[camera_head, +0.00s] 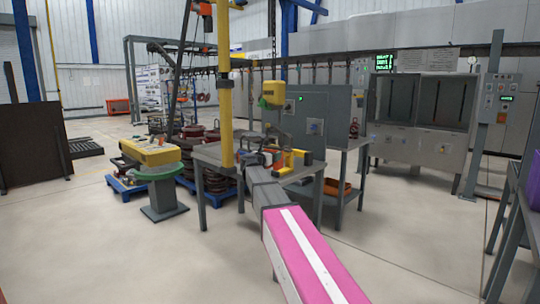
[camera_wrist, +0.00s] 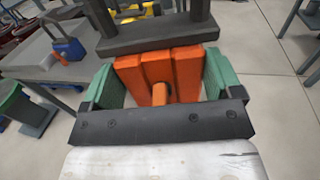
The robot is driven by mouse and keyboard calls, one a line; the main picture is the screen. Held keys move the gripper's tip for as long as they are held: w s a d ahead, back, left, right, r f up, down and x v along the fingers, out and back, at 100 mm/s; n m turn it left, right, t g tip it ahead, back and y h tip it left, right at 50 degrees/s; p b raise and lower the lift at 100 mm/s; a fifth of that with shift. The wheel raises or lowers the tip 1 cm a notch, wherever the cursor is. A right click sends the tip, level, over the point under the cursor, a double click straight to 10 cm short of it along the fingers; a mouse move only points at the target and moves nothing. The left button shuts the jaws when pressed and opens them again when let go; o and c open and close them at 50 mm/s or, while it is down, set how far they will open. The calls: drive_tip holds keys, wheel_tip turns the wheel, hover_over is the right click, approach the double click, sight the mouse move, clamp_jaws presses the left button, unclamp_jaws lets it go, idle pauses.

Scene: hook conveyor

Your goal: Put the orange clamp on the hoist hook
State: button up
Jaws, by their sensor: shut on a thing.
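The orange clamp (camera_wrist: 186,68) fills the middle of the wrist view, between the two green finger pads of my gripper (camera_wrist: 161,80). My gripper is shut on it. A dark grey crossbar with two uprights lies just beyond the orange part; I cannot tell whether it belongs to the clamp. In the head view my gripper (camera_head: 272,158) is at the table, with a small orange patch of the clamp (camera_head: 278,160) showing. A yellow hoist block (camera_head: 272,94) hangs above and behind the gripper. A dark shape below it may be the hook; its outline is unclear.
The grey table (camera_head: 212,156) carries a yellow piece (camera_head: 299,158) just right of my gripper and a blue padlock-like object (camera_wrist: 69,47). A yellow post (camera_head: 225,85) stands left of the gripper. A grey cabinet (camera_head: 315,108) is behind.

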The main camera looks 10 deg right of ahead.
drive_tip(key=shift+f, duration=0.2)
idle(0.3)
drive_tip(key=o, duration=1.6)
drive_tip(key=shift+f, duration=0.1)
drive_tip(key=shift+s, duration=0.1)
drive_tip(key=v, duration=1)
drive_tip(key=s+a+f+n+y, duration=0.3)
drive_tip(key=f+n+y, duration=0.2)
drive_tip(key=f+n, duration=0.45)
drive_tip(key=s+a+f+n+g+y, duration=0.1)
drive_tip(key=s+a+f+n+y, duration=0.15)
drive_tip(key=f+n+y, duration=0.7)
drive_tip(key=s+a+f+n+y, duration=0.2)
drive_tip(key=s+f+n, duration=0.25)
drive_tip(key=n, duration=0.95)
drive_tip(key=s+d+f+n+g+h, duration=0.2)
drive_tip(key=s+d+f+n+g, duration=0.2)
drive_tip(key=s+f, duration=0.4)
drive_tip(key=s+d+f+n+g+h, duration=0.2)
drive_tip(key=s+d+f+n+g, duration=0.3)
drive_tip(key=s, duration=0.9)
wheel_tip(320, 180, down, 4)
drive_tip(key=n+g, duration=0.2)
drive_tip(key=g, duration=0.1)
drive_tip(key=shift+d, duration=0.3)
